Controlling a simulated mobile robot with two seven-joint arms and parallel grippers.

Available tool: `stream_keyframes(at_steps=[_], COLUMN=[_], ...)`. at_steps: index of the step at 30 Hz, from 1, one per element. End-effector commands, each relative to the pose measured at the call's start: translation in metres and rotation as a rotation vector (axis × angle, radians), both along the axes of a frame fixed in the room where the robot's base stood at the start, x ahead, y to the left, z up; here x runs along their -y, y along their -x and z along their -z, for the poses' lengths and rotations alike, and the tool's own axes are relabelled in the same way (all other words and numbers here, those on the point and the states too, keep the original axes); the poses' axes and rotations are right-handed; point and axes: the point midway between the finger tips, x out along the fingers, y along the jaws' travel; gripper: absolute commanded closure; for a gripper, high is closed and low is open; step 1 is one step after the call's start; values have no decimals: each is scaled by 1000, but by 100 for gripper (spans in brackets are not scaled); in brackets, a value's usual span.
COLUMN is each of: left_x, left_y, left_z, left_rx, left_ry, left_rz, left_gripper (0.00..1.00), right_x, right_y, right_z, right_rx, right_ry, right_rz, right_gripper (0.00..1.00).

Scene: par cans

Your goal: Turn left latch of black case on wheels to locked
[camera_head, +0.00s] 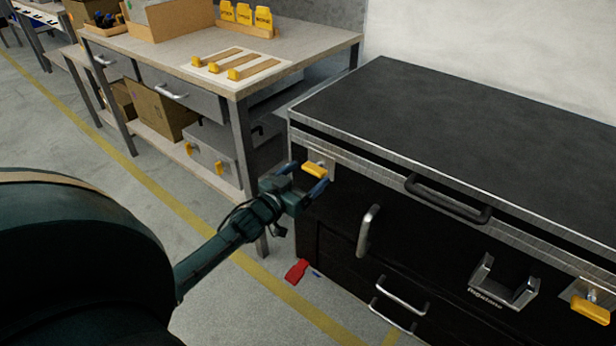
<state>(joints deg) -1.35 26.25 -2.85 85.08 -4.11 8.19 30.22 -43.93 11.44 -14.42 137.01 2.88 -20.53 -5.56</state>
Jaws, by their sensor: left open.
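The black case on wheels (480,140) stands at the right, its lid closed and edged in metal. Its left latch (315,170) has a yellow handle on a metal plate near the front left corner, and the handle lies roughly sideways. My left gripper (308,183) is open beside this latch, its fingers at the handle's left and lower side. I cannot tell whether a finger touches it. The right latch (590,307), also yellow, is at the lower right edge. My right gripper is not in view.
A black lid handle (448,198), a metal side handle (368,230) and a metal bracket (502,283) stick out from the case front. A workbench (320,42) with yellow-handled tools stands behind left. A red object (297,271) is low by the case. Floor at left is open.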

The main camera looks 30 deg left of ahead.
Motion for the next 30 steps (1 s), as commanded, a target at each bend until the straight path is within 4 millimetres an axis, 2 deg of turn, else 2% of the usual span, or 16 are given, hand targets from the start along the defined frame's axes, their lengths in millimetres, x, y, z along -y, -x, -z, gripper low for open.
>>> stream_keyframes(at_steps=[4,14,30], left_x=[1,1,1], left_y=[-12,-15,-15], left_z=[0,0,0], left_rx=[0,-2,-1], left_ry=[0,0,0], left_rz=[-1,0,0], left_gripper=[20,20,64], right_x=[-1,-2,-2], right_y=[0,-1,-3], right_z=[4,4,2], right_rx=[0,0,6], right_ry=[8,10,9], right_rz=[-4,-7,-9], right_gripper=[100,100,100])
